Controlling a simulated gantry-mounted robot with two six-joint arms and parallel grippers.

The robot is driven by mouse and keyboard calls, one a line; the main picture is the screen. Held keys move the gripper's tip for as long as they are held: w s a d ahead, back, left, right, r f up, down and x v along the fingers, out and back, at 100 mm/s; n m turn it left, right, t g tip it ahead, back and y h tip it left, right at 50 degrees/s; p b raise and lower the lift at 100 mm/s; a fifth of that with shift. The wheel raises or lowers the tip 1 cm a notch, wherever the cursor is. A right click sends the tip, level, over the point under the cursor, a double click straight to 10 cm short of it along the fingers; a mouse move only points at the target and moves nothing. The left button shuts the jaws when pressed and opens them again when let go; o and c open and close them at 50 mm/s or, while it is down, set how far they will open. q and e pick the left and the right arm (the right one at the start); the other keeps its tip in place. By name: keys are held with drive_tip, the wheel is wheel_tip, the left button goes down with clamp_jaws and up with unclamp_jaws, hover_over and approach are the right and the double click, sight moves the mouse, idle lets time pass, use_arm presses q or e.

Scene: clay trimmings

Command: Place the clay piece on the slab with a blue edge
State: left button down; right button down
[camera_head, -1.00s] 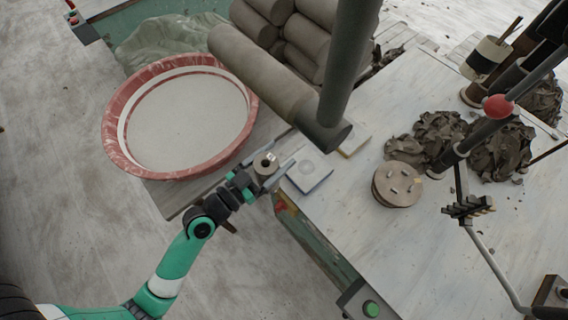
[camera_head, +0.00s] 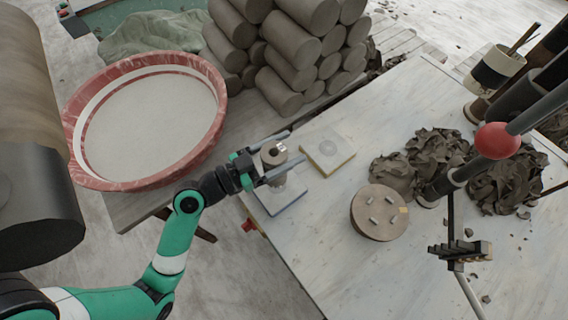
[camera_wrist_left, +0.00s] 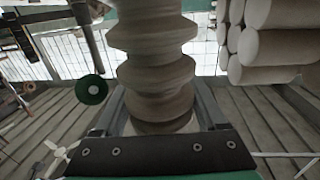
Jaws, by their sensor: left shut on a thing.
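My left gripper (camera_head: 276,157) is shut on a small ringed, grey-brown clay piece (camera_head: 273,151) with a hole in its top. The clay piece fills the middle of the left wrist view (camera_wrist_left: 155,65), upright between the fingers. The slab with a blue edge (camera_head: 284,200) lies on the table's near left corner, under the gripper and partly hidden by it. The gap between the clay piece and this slab is hard to judge. A second slab, with a yellowish edge (camera_head: 328,152), lies just right of the gripper. My right gripper is not in view.
A red-rimmed basin (camera_head: 72,130) stands left of the gripper. Stacked clay logs (camera_head: 300,50) lie behind. A round disc with small pegs (camera_head: 380,213) and clay trimmings (camera_head: 435,155) are on the white table (camera_head: 330,250) at right. The table's front is clear.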

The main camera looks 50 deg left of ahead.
use_arm(q)
wheel_tip(320, 180, down, 5)
drive_tip(key=shift+r+b, duration=0.1)
drive_tip(key=shift+b, duration=0.9)
drive_tip(key=shift+f, duration=0.2)
unclamp_jaws()
drive_tip(key=shift+r, duration=0.15)
